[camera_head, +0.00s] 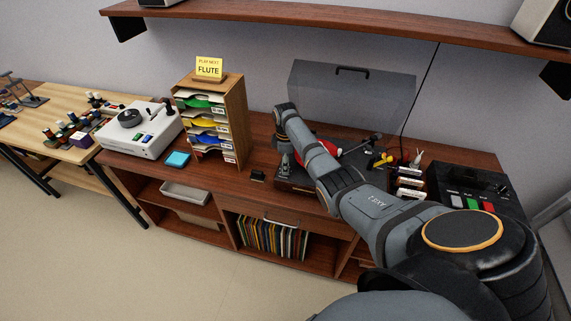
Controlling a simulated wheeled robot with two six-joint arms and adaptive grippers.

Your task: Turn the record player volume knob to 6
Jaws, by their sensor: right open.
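The record player (295,184) stands on the wooden cabinet with its smoky clear lid (345,98) raised. A red patch (328,147) shows on its deck behind my arm. My right arm reaches across the player from the lower right and covers much of it. My right gripper (284,168) points down at the player's front left corner, with its fingers open. I cannot make out the volume knob or its setting; the gripper or arm may hide it. I cannot tell whether the fingers touch anything. My left gripper is out of view.
A paper sorter (236,125) with a "FLUTE" sign (208,68) stands left of the player. A small black item (257,176) lies between them. A white device (145,142) is further left. A black box with coloured buttons (465,185) is at right. A shelf (330,25) hangs above.

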